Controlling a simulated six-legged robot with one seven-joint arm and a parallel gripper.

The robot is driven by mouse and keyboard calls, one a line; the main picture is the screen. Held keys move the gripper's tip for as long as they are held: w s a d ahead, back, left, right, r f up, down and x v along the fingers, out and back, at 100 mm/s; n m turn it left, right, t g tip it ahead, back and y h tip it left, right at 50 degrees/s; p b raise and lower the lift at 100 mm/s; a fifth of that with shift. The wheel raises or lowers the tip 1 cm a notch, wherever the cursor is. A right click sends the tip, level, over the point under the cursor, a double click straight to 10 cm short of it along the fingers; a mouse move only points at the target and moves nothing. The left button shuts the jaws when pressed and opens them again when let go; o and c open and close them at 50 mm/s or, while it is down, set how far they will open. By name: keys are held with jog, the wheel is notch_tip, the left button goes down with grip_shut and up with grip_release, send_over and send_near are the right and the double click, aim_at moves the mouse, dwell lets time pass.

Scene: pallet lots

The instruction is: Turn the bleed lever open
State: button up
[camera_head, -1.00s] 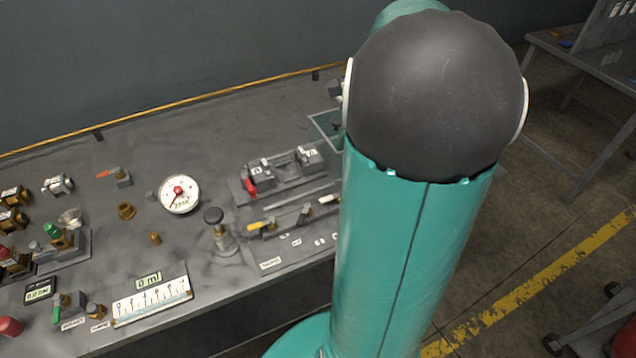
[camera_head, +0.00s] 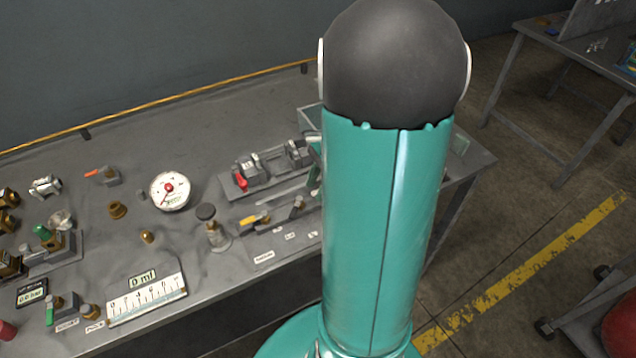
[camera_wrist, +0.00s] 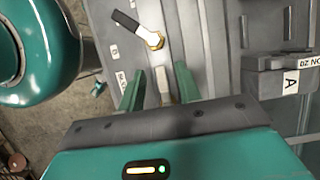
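In the wrist view, my gripper (camera_wrist: 158,88) has two green fingers standing apart. A pale, narrow lever (camera_wrist: 164,86) lies between them, with small gaps on both sides. A partly readable label (camera_wrist: 121,79) beside the left finger seems to begin with BL, so this may be the bleed lever. A second lever (camera_wrist: 138,28) with a black tip, pale shank and brass hub lies further up.
A block marked A (camera_wrist: 284,83) stands right of my fingers.

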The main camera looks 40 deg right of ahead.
grip_shut()
jog(key=shift+s+n, duration=0.1)
jog(key=shift+n, duration=0.2)
jog(key=n, duration=0.1)
jog(key=s+n+g, duration=0.1)
jog(key=n, duration=0.1)
jog(key=shift+g, duration=0.3)
jog(key=n, duration=0.2)
jog(key=s+n+g, duration=0.1)
jog(key=n, duration=0.1)
jog(key=shift+s+d, duration=0.1)
jog(key=shift+s, duration=0.1)
jog(key=n, duration=0.1)
jog(key=s+n+g+h, duration=0.1)
jog(key=n, duration=0.1)
jog(key=d+n+g, duration=0.1)
jog(key=n, duration=0.1)
jog(key=shift+s, duration=0.25)
jog(key=n, duration=0.1)
jog(key=d+n+h, duration=0.1)
jog(key=n, duration=0.1)
jog(key=n+h, duration=0.1)
jog(key=n, duration=0.1)
jog(key=shift+s+d+g, duration=0.3)
jog(key=shift+s+g, duration=0.1)
jog(key=shift+n, duration=0.3)
